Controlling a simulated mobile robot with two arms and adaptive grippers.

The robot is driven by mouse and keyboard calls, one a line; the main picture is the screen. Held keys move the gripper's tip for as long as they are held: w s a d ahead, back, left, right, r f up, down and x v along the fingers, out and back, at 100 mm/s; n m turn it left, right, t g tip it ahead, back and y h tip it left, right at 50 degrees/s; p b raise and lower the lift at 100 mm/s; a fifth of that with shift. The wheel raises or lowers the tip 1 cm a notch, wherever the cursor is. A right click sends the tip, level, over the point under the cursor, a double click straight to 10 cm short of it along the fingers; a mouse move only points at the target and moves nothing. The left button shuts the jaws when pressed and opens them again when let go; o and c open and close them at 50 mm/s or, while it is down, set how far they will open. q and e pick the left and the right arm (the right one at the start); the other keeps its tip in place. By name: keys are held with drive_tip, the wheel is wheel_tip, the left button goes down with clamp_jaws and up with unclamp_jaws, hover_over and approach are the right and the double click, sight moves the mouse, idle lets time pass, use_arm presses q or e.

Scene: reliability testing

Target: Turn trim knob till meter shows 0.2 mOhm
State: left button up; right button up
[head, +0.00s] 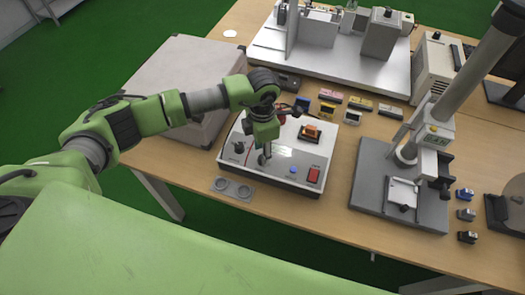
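The white tester box (275,177) with a dark base stands near the front edge of the bench. Its top carries a black knob (239,147) at the left, a blue button (293,170), a red rocker switch (313,174) and an orange part in a dark holder (311,132). My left gripper (263,160) points down over the box top, right of the black knob, with its tips at or just above the panel. Whether it is open or shut on a knob is too small to tell. No meter reading is legible. My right gripper is not in view.
A grey case (185,85) stands left of the box. A press stand (370,180) with a thick column is at the right. Small coloured blocks (331,96) lie behind the box. A plate with two rings (233,188) lies at the front edge.

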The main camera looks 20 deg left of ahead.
use_arm(q)
drive_tip(key=shift+f, duration=1.1)
clamp_jaws()
drive_tip(key=shift+n, duration=0.3)
